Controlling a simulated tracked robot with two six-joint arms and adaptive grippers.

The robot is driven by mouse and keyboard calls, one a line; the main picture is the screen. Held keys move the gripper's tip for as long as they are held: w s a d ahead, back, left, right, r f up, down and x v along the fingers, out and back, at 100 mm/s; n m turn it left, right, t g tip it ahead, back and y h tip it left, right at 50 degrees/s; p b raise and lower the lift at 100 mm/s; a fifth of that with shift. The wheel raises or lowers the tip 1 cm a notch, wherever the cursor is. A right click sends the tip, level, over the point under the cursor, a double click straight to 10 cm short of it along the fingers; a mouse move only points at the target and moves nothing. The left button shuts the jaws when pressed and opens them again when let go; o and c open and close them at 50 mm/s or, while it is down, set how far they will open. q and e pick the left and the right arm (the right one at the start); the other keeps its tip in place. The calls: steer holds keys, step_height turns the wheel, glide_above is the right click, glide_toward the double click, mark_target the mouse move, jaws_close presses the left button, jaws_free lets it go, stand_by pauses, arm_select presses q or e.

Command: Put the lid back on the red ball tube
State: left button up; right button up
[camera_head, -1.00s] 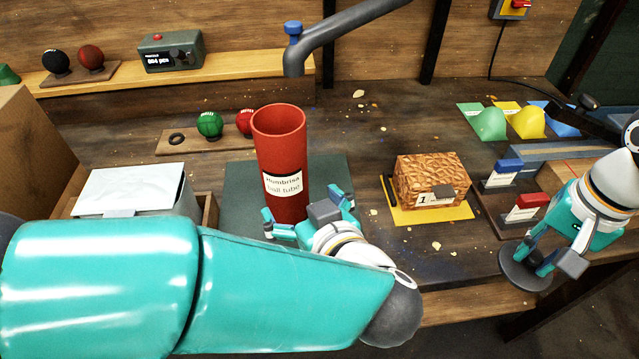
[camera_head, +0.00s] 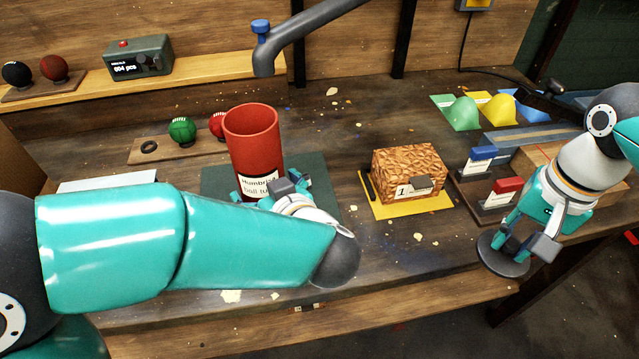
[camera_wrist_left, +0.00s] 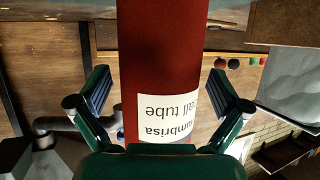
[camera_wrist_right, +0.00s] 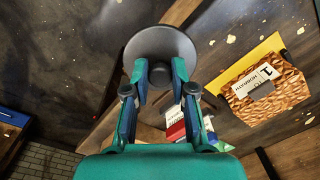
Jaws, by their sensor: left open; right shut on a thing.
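The red ball tube (camera_head: 251,135) stands upright on a dark green mat (camera_head: 322,190), its top open, a white label on its side. My left gripper (camera_head: 272,186) is open, low at the tube's near side. In the left wrist view the red tube (camera_wrist_left: 165,60) stands between the spread fingers (camera_wrist_left: 160,100), with gaps at both sides. My right gripper (camera_head: 522,243) is shut on the knob of a round dark grey lid (camera_head: 497,262), held at the table's front right. The lid (camera_wrist_right: 160,45) fills the space before the fingers in the right wrist view.
A brown patterned box (camera_head: 408,165) on a yellow mat (camera_head: 385,210) stands between tube and lid. Green (camera_head: 182,130) and red (camera_head: 217,124) balls sit behind the tube. A grey pipe (camera_head: 300,32) overhangs the back. Red and blue labelled blocks stand behind my right gripper.

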arm_select(q)
steer(key=shift+x, duration=1)
arm_select(e)
steer(key=shift+f, duration=0.1)
arm_select(q)
steer(key=shift+a, duration=0.1)
steer(key=shift+r, duration=0.1)
steer(key=c, duration=1.5)
steer(key=shift+r, duration=0.15)
